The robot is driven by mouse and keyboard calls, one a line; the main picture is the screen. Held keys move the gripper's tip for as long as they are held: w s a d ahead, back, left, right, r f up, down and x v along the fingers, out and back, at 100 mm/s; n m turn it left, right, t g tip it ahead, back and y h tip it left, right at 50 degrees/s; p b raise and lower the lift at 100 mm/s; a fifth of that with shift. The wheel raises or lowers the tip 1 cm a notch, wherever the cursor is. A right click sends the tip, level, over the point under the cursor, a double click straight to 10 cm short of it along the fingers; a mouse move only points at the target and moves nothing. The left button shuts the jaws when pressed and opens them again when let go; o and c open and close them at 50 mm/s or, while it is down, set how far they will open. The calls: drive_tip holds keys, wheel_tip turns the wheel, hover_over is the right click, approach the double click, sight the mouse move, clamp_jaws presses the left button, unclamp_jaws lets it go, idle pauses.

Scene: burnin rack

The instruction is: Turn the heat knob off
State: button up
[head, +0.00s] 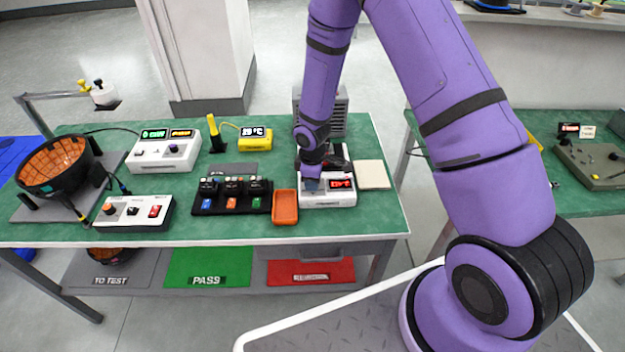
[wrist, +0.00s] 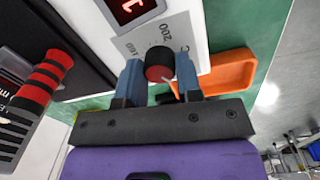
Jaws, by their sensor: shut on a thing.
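The heat knob, a black knob with a dark red face (wrist: 158,74), sits on the front of a white unit with a printed dial scale reading 200 and a lit red display (wrist: 130,8). My gripper (wrist: 158,78) is shut on the knob, with one blue-grey finger on each side of it. A pale pointer mark shows at the knob's lower edge. In the head view, the white unit (head: 328,200) stands at the right of the green bench. My gripper (head: 312,183) is over its front left part and hides the knob there.
An orange tray (head: 285,207) lies just left of the unit, and a pale pad (head: 373,175) lies right of it. A black block with coloured switches (head: 231,196) is further left. A red and black striped handle (wrist: 42,82) is close by in the wrist view.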

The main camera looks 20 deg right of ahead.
drive_tip(key=o, duration=0.9)
drive_tip(key=shift+o, duration=0.2)
wheel_tip(320, 180, up, 11)
drive_tip(key=shift+s, duration=0.25)
drive_tip(key=shift+a+f, duration=0.1)
